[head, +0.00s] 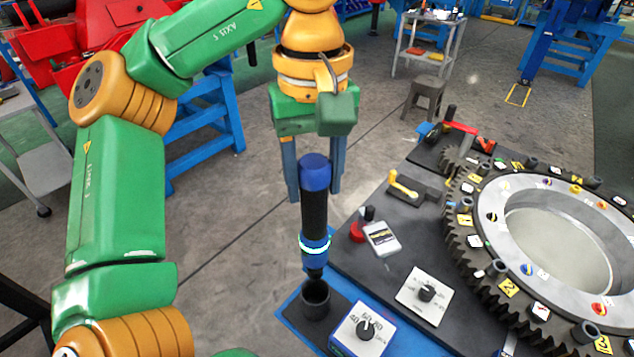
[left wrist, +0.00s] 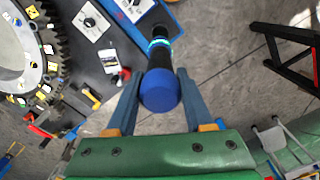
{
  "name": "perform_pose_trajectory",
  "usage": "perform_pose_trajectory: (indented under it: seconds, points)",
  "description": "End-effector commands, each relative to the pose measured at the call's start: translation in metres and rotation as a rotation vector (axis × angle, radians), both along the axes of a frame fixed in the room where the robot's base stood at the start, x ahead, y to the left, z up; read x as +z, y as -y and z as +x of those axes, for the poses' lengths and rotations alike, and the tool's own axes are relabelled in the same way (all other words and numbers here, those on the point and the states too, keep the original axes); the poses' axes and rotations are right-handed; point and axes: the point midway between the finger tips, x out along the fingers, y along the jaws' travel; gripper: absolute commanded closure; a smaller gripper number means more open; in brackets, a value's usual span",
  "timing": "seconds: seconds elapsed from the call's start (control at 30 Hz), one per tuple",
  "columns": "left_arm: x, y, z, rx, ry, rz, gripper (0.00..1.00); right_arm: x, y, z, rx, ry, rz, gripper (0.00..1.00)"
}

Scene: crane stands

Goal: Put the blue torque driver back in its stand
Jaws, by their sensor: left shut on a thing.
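The blue torque driver (head: 314,215) has a blue cap, a black body and a glowing ring near its lower end. My left gripper (head: 314,190) is shut on it near the top and holds it upright. The driver's lower tip is just above the dark cup of the stand (head: 316,301), seemingly over its opening; the exact gap is hard to tell. My right gripper is not in view.
A box with a numbered dial (head: 364,332) stands right of the cup. A white dial plate (head: 425,293), a small white-labelled device (head: 382,240) and a yellow-handled tool (head: 404,186) lie on the dark table. A large toothed ring (head: 480,245) fills the right side.

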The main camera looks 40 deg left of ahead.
Motion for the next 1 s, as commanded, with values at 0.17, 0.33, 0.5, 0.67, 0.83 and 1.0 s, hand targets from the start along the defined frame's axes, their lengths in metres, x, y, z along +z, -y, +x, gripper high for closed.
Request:
perform_pose_trajectory:
  seconds: [0.17,0.33,0.5,0.67,0.83,1.0]
  points:
    - [0.001,0.000,0.000,-0.001,0.001,0.000,1.00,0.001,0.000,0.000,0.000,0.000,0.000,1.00]
    - [0.004,0.000,0.000,-0.004,0.001,-0.001,1.00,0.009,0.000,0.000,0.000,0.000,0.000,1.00]
    - [-0.024,0.000,0.000,-0.004,0.001,0.000,1.00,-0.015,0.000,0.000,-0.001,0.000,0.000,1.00]
    - [-0.042,0.001,0.000,-0.003,0.001,-0.001,1.00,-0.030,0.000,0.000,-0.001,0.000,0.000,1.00]
    - [-0.054,0.000,0.000,-0.004,0.001,0.000,1.00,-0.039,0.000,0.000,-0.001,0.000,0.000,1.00]
    - [-0.058,0.001,0.000,-0.004,0.003,0.000,1.00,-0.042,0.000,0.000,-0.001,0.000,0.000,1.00]
